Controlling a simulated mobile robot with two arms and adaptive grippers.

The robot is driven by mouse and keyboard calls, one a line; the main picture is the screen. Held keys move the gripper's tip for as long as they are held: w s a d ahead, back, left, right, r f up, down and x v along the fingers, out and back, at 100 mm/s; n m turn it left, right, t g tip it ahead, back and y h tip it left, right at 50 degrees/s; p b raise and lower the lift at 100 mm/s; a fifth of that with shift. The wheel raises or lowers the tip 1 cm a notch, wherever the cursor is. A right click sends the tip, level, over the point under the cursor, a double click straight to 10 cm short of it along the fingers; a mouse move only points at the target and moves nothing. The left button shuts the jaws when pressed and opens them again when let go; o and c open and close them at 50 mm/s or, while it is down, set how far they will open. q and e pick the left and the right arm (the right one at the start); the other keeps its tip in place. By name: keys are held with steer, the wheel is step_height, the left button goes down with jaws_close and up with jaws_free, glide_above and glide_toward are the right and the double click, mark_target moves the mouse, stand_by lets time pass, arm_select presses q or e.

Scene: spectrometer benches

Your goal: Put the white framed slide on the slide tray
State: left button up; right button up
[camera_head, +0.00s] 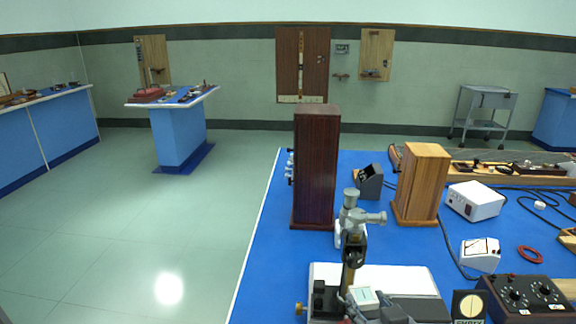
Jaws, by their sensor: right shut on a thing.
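The white framed slide (362,295) shows as a small pale square with a light frame, near the bottom middle of the head view. My right gripper (376,308) is at the slide, low in the picture, and is shut on it. The slide is in front of the brass and grey upright instrument (352,250), above or over its white base (412,278); I cannot tell the height. I cannot pick out the slide tray with certainty. My left gripper is not in view.
A dark wooden box (315,165) and a lighter one (422,185) stand behind the instrument on the blue bench (270,270). A labelled box (469,305), a black knobbed box (525,297) and a white meter (480,253) stand to the right. Bare bench lies left.

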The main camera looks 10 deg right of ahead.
steer(key=w+d+r+m+h, duration=0.1)
steer(key=d+r+h, duration=0.1)
steer(key=d, duration=0.5)
steer(key=shift+w+d+r+m, duration=0.15)
steer(key=shift+w+d+m, duration=0.15)
steer(key=shift+w+d, duration=0.1)
steer(key=shift+a, duration=0.1)
glide_above(400, 285)
steer(key=s+a, duration=0.1)
steer(key=s, duration=0.1)
steer(key=f, duration=0.8)
steer(key=shift+w, duration=0.25)
steer(key=shift+w+d+f, duration=0.15)
steer(key=shift+w+f, duration=0.2)
steer(key=shift+f, duration=0.1)
steer(key=f, duration=0.2)
steer(key=f+p, duration=0.1)
steer(key=shift+w+d+f, duration=0.3)
steer(key=shift+w+f, duration=0.05)
steer(key=shift+w, duration=0.05)
